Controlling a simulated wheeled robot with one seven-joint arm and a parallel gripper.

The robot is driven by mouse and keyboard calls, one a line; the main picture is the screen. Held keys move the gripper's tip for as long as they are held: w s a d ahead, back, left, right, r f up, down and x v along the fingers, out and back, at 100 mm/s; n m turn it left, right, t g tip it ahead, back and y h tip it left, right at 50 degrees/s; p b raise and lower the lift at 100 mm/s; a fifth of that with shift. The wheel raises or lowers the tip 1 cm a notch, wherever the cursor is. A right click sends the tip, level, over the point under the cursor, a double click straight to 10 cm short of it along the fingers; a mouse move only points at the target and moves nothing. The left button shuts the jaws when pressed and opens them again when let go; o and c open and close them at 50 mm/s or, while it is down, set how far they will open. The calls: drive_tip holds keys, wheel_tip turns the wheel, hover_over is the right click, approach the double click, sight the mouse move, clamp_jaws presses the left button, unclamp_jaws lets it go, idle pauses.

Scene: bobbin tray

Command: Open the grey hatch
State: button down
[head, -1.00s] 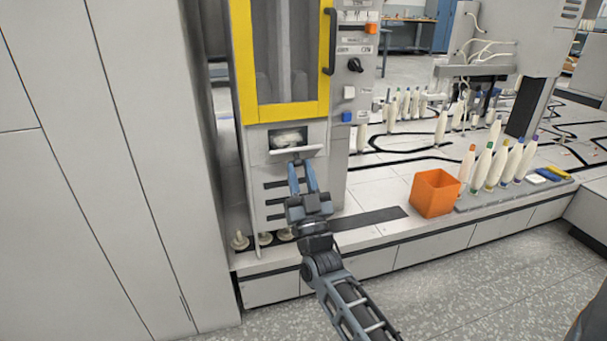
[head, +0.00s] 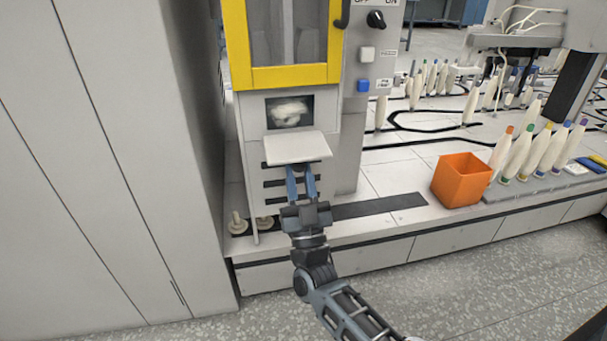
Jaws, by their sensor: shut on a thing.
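The grey hatch (head: 297,148) is a pale flap low on the front of the machine with the yellow-framed door. It is folded outward and down, tilted toward me. Above it the dark opening (head: 290,112) shows, with whitish fluffy material inside. My gripper (head: 300,172) is below the flap, its blue fingers pointing up to the flap's front edge and shut on it. The fingertips are partly hidden by the flap's edge.
The yellow-framed door (head: 284,75) stands above the hatch. An orange bin (head: 461,180) and a row of bobbins (head: 539,152) stand to the right. A tall grey cabinet (head: 130,160) closes the left side. The floor in front is clear.

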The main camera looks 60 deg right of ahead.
drive_tip(key=shift+r+h, duration=0.1)
drive_tip(key=shift+h, duration=0.3)
drive_tip(key=c, duration=0.9)
unclamp_jaws()
drive_tip(key=shift+p+v, duration=0.4)
drive_tip(key=shift+v, duration=3.5)
drive_tip(key=shift+y, duration=0.3)
